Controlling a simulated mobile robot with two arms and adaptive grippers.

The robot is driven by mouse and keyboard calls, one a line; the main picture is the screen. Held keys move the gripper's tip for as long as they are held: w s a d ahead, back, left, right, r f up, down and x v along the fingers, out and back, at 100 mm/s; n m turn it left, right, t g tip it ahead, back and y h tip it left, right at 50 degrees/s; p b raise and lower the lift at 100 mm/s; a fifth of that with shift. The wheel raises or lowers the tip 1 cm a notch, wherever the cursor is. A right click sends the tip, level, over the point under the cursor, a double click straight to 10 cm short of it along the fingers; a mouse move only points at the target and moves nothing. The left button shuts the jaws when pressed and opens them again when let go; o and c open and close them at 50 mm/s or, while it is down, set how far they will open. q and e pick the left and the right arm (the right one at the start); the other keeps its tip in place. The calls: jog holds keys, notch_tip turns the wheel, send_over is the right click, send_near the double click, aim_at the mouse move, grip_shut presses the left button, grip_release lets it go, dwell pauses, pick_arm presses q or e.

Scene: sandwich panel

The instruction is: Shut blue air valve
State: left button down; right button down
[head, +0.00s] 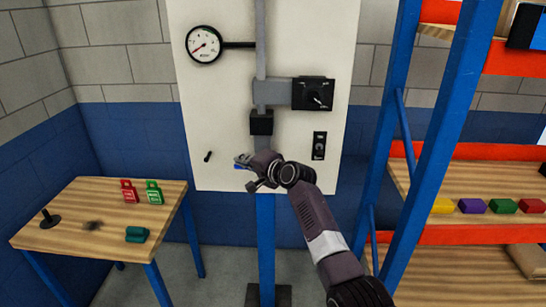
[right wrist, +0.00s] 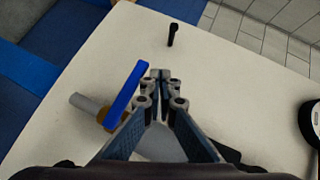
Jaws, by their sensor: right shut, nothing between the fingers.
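The blue valve handle (right wrist: 126,94) shows in the right wrist view as a straight bar, set roughly crosswise to a short pipe end (right wrist: 86,104) on the white panel. In the head view only a small blue bit (head: 240,167) shows beside my gripper, which hides most of the valve. My right gripper (right wrist: 160,77) is shut and empty. It also shows in the head view (head: 246,164), low in front of the panel. Its fingertips are just right of the handle in the wrist view; I cannot tell if they touch it. My left gripper is out of view.
The white panel (head: 215,110) carries a gauge (head: 204,45), a black dial box (head: 313,93), a switch plate (head: 319,146) and a black peg (head: 208,156). A wooden table (head: 70,205) with padlocks stands left. A blue-orange rack (head: 440,130) stands right, near my arm.

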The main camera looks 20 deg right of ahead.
jog(key=shift+a+f, duration=0.1)
dwell(0.6)
jog(key=s+a+r, duration=0.1)
jog(key=s+r, duration=0.2)
jog(key=r, duration=0.2)
jog(key=s+a+r+p, duration=0.1)
jog(key=s+r, duration=0.2)
jog(key=r, duration=0.3)
jog(key=shift+s, duration=0.35)
